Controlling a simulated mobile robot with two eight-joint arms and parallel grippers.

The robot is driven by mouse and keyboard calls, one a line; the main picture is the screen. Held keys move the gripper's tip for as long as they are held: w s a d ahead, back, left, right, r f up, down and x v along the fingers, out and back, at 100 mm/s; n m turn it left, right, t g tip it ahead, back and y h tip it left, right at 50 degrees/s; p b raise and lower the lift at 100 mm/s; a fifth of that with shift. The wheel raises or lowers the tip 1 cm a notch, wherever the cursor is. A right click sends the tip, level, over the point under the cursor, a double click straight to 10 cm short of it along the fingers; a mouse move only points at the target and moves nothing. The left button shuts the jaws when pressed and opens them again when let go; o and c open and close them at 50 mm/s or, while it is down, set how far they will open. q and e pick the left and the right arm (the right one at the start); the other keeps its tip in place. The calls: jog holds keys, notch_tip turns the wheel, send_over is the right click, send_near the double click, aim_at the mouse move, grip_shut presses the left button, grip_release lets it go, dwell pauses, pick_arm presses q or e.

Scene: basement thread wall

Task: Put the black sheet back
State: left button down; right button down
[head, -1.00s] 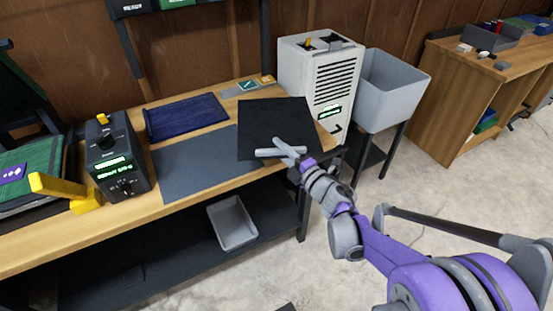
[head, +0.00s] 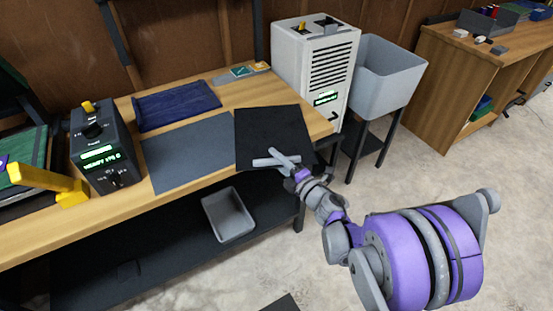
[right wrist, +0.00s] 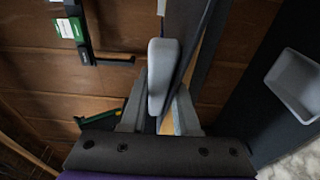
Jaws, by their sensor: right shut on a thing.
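The black sheet (head: 272,132) is at the right end of the wooden bench, beside a dark grey mat (head: 190,152). It is roughly flat, and its near edge reaches the bench's front edge. I cannot tell whether it touches the bench top or hangs just above it. My right gripper (head: 277,160) is shut on its near edge. In the right wrist view the sheet (right wrist: 188,45) shows nearly edge-on, with a grey fingertip against it. My left gripper is not in view.
A black device (head: 103,148), a blue folded cloth (head: 177,105) and a yellow-handled tool (head: 48,180) are on the bench (head: 110,215). A white heater-like unit (head: 315,65) stands by its right end, near a grey bin (head: 385,75). A grey tray (head: 229,214) sits below. Open floor lies right.

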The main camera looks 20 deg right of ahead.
jog(key=c, duration=0.7)
grip_release()
jog(key=shift+f, duration=0.15)
jog(key=shift+o, duration=0.2)
